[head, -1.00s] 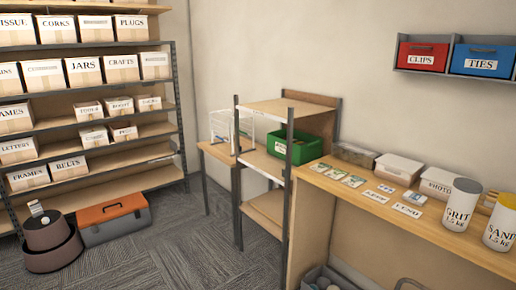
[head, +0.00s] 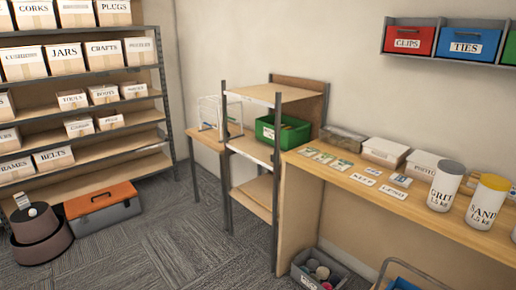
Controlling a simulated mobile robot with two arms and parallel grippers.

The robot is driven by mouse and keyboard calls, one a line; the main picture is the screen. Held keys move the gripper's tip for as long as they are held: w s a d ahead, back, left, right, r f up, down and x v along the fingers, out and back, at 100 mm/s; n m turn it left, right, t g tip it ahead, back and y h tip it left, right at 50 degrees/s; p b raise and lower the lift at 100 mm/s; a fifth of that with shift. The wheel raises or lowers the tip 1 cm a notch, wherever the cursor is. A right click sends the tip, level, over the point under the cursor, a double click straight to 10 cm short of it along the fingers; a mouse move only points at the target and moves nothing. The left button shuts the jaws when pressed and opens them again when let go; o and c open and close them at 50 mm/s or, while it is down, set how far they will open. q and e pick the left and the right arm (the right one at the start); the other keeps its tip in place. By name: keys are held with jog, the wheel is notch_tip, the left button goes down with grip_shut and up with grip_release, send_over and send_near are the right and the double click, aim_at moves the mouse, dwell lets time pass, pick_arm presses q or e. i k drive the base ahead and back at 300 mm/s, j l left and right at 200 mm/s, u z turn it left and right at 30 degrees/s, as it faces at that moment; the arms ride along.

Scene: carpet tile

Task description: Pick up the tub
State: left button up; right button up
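Several containers could be the tub, and I cannot tell which one is meant. A white cylinder marked GRIT (head: 445,187) with a grey lid and one marked SAND (head: 488,201) with a yellow lid stand upright on the wooden counter (head: 400,203) at the right. Behind them are a plain white lidded box (head: 385,152) and a white lidded box with a partly hidden label (head: 424,165). A translucent lidded box (head: 343,138) sits further left. Neither of my grippers is in view.
A green bin (head: 272,137) stands on the open shelf unit left of the counter. An orange-lidded toolbox (head: 103,206) and brown round containers (head: 40,235) stand by the left rack. Carpet between is clear.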

aim_at(491, 192)
jog(key=z, duration=1.55)
